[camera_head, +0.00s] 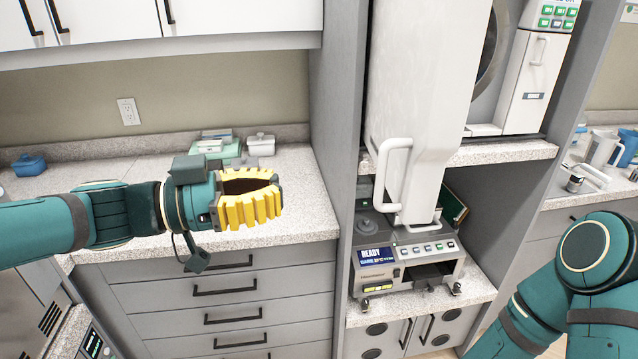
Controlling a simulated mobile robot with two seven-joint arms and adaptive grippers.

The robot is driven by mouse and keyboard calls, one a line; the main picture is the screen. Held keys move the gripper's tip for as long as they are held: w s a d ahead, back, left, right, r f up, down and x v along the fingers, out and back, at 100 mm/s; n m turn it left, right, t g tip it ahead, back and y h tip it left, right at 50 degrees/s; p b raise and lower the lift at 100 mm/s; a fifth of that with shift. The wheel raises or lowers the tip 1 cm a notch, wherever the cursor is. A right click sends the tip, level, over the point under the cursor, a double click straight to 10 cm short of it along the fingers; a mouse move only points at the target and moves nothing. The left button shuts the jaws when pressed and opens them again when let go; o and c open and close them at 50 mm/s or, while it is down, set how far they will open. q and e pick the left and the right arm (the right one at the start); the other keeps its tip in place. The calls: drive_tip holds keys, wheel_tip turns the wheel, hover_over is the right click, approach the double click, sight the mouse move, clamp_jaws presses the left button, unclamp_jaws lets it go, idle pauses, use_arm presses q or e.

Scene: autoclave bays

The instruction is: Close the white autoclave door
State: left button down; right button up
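The white autoclave door (425,85) stands open in the head view, swung out toward me on the upper shelf of the tall bay. Its white loop handle (391,176) is near its lower left. The white autoclave body (524,85) is behind and right of the door, with part of its round chamber rim showing. My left gripper (262,197), with yellow ribbed fingers, is left of the door, in front of the counter, and apart from the handle. I cannot tell how far its fingers are parted. My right arm shows at lower right; its gripper is out of view.
A grey tabletop device (408,266) with a "READY" display sits on the lower shelf beneath the door. A grey bay side wall (336,120) stands between my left gripper and the door. The left counter (295,190) holds small containers at the back.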

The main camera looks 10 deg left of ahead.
use_arm(q)
drive_tip(key=b, duration=0.3)
approach(406, 174)
drive_tip(key=d, duration=0.2)
drive_tip(key=shift+w+d, duration=0.75)
drive_tip(key=shift+d, duration=0.2)
drive_tip(key=shift+d, duration=0.15)
